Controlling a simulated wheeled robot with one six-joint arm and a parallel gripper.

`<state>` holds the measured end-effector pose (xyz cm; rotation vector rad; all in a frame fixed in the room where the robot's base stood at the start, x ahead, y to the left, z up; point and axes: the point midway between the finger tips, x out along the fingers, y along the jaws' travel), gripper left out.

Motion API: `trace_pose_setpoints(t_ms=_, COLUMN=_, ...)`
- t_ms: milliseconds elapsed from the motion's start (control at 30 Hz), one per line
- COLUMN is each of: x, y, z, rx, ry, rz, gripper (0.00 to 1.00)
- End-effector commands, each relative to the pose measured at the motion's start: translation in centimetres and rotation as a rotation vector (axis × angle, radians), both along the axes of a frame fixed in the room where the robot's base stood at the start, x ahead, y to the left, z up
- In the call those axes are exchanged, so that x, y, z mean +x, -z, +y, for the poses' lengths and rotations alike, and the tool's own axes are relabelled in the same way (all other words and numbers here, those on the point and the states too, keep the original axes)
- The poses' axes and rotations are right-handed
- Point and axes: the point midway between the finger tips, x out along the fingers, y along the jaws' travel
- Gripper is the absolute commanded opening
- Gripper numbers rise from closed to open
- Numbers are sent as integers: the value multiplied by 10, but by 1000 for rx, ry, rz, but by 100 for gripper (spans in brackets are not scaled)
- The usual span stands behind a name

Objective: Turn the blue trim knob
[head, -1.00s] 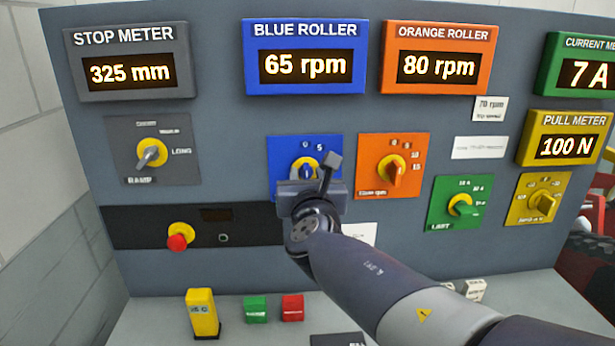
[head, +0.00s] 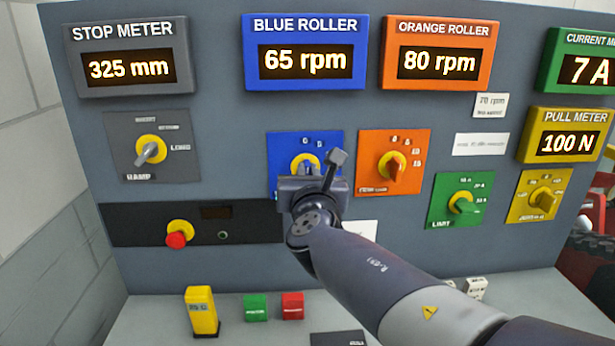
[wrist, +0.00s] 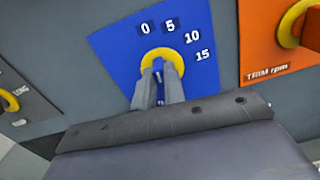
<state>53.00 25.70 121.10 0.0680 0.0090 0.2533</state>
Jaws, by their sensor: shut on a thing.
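The blue trim knob (wrist: 158,66) sits on a yellow ring in a blue plate (wrist: 113,57) with the marks 0, 5, 10 and 15. In the head view the blue plate (head: 280,148) is partly hidden by my gripper and wrist. My gripper (wrist: 159,77) is at the knob, with its two fingers close together around the knob's grip. The fingers cover most of the knob, so its exact pointing is hard to read. The blue roller meter (head: 305,64) above reads 65 rpm.
The orange trim knob (head: 395,168) is close on the right. The grey ramp knob (head: 150,152) and a red button (head: 177,240) are on the left. Green (head: 461,202) and yellow (head: 544,198) knobs are farther right. The orange roller meter (head: 438,66) reads 80 rpm.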

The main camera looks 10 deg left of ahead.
Motion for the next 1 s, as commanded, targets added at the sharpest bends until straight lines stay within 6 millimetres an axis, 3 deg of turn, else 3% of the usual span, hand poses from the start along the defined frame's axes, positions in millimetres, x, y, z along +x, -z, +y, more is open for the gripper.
trace_pose_setpoints(t_ms=1000, x=2, y=10, z=-9, rx=879, ry=-1, rz=227, gripper=0)
